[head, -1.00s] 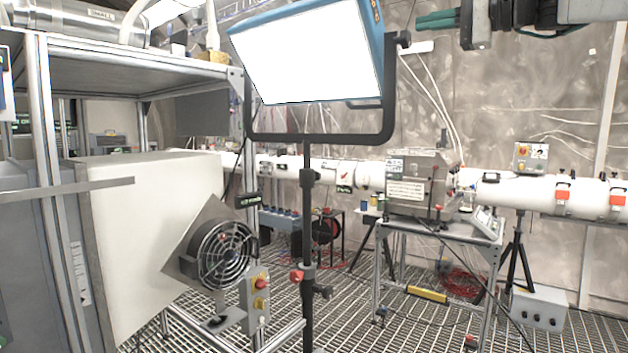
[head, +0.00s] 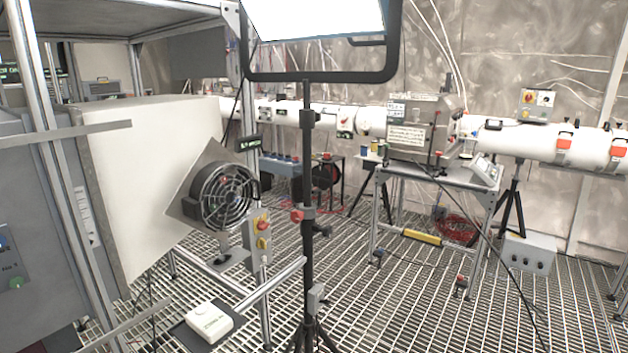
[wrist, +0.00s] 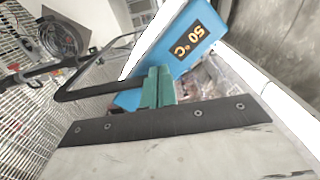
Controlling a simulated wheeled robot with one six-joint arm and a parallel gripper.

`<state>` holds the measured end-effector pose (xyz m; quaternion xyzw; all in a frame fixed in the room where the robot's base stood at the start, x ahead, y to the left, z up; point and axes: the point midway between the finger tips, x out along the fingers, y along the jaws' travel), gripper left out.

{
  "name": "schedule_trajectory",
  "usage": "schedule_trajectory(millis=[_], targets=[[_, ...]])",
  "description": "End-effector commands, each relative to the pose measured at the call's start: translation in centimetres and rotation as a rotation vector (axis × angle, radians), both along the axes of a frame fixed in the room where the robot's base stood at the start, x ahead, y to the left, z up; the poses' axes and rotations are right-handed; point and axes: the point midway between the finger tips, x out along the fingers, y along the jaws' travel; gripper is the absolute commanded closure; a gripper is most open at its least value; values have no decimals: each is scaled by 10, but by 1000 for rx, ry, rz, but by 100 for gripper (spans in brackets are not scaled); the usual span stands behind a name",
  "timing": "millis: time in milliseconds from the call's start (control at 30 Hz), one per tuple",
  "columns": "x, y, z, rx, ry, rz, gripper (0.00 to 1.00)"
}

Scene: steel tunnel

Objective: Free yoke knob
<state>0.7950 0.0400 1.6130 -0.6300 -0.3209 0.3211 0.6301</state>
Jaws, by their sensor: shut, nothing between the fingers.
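The lit lamp panel (head: 315,15) hangs in a black U-shaped yoke (head: 320,77) on a black stand (head: 307,180). Its upper part is cut off by the top of the head view, and the yoke knob is not visible there. In the wrist view the lamp's blue housing (wrist: 190,50) carries a "50 °C" label, and the black yoke (wrist: 95,87) runs to the left of my gripper. My gripper (wrist: 158,78) has green fingers that are shut and empty, seen in front of the blue housing. I cannot make out the yoke knob in the wrist view.
A red knob (head: 297,216) sits partway down the stand. A fan (head: 222,196) and a white cabinet (head: 150,170) stand to the left. A steel table (head: 430,172) with a grey box is behind right. Open grating floor (head: 410,300) lies at front right.

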Motion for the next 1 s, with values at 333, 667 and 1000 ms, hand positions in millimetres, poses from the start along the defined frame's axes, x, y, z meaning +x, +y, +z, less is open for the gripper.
schedule_trajectory(millis=[333, 667, 1000], targets=[[3, -2, -2, 0, 0, -1, 100], [1, -1, -5, 0, 1, -1, 100], [0, 0, -15, 1, 2, -1, 100]])
